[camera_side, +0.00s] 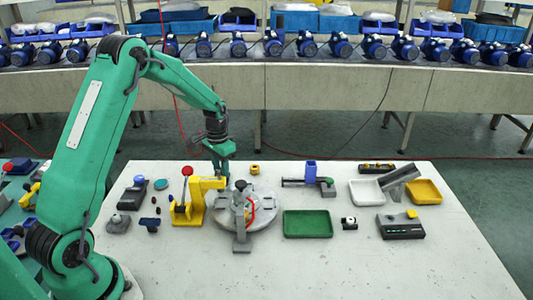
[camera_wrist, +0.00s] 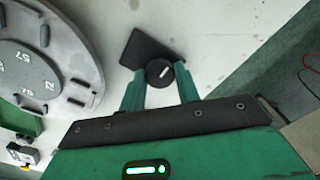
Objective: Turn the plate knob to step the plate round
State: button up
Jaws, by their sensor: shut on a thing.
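The round grey plate (camera_side: 262,217) lies on the table in the middle of the side view. In the wrist view the plate (camera_wrist: 52,62) shows at the left, with white numbers and raised pegs. The plate knob (camera_wrist: 160,72) is a black round knob with a white line, on a dark square base (camera_wrist: 137,47) beside the plate. My gripper (camera_wrist: 160,76) is shut on the knob, one finger on each side. In the side view my gripper (camera_side: 221,174) points down at the plate's back left edge, and the knob is hidden there.
A yellow fixture (camera_side: 197,199) stands close left of the plate, and a grey post (camera_side: 241,228) stands at the plate's front. A green tray (camera_side: 308,224) lies to the right. The table's front right is clear.

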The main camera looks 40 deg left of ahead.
jog(key=o, duration=1)
jog(key=shift+c, duration=0.2)
jog(key=shift+r, duration=3.9)
jog(key=shift+r, duration=0.1)
